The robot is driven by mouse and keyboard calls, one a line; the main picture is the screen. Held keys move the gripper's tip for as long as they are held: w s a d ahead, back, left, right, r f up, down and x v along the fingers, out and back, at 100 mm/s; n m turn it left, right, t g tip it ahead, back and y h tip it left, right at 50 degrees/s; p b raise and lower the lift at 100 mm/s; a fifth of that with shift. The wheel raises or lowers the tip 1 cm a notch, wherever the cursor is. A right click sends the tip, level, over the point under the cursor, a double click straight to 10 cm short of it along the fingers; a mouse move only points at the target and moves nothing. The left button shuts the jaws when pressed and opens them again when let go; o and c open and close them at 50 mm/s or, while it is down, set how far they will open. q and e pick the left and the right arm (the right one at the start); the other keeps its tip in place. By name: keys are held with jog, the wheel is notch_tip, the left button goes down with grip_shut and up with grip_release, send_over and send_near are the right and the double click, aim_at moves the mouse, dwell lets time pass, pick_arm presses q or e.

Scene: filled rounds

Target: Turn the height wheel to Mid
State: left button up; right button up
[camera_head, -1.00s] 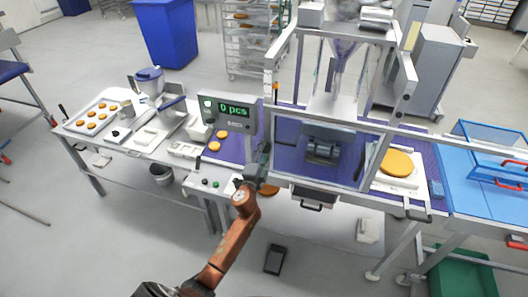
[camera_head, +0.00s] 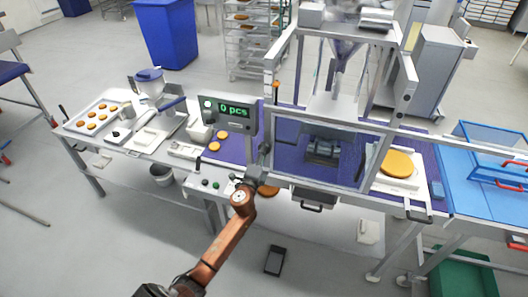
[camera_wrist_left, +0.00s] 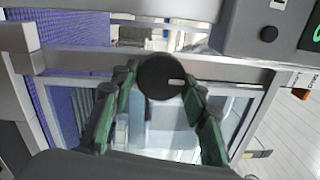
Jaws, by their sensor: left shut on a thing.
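The height wheel is a dark round knob (camera_wrist_left: 161,76) with a short pale mark at its right side. It sits between the green fingers of my left gripper (camera_wrist_left: 158,98) in the left wrist view, and the gripper is shut on it. In the head view my left gripper (camera_head: 263,158) is at the left front post of the machine frame (camera_head: 268,105), and it hides the wheel there. I cannot read any Mid label. My right gripper is not in view.
A counter box (camera_head: 227,113) reading "0 pcs" stands just left of the gripper. Patties lie on the purple belt (camera_head: 237,145). A button panel (camera_head: 203,185) is below.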

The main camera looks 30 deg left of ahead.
pick_arm(q)
jog(key=o, duration=1.1)
jog(key=shift+o, duration=0.3)
jog(key=v, duration=1.2)
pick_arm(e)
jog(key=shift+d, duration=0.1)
pick_arm(q)
jog(key=shift+a, duration=0.1)
